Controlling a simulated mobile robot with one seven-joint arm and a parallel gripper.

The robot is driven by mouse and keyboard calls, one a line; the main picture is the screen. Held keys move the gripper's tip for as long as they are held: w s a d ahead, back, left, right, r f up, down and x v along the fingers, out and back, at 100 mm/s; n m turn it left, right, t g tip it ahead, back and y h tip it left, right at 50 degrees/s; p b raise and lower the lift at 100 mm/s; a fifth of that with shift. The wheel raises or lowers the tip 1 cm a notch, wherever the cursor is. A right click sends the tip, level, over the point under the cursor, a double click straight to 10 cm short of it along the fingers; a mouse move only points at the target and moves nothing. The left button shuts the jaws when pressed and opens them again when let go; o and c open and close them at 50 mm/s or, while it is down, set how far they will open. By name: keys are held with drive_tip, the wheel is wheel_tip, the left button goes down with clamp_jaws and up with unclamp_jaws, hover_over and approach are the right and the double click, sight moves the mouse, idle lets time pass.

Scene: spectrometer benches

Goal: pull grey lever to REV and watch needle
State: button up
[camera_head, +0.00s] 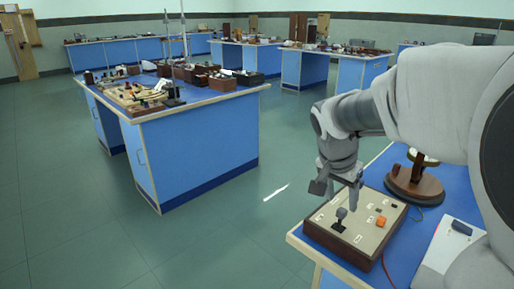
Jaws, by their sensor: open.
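The grey lever (341,213) stands on a dark base on the pale top of a wooden-sided control box (319,230), at the near edge of the blue bench at right. My gripper (337,194) is open and points down just above and behind the lever. Its two fingers are spread apart with nothing visible between them. I cannot tell whether a finger touches the lever. The labels on the box top are too small to read. A round instrument on a wooden stand (414,185) is behind and right of the box. My arm partly hides it, and no needle can be made out.
An orange knob (381,221) sits right of the lever on the box top. A white sheet (447,248) with a dark object (461,228) lies at right. A red wire (386,268) runs by the box. Open floor separates another cluttered blue bench (200,143).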

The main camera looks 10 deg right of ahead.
sight(342, 210)
drive_tip(key=x, duration=0.4)
drive_tip(key=shift+b, duration=0.4)
clamp_jaws()
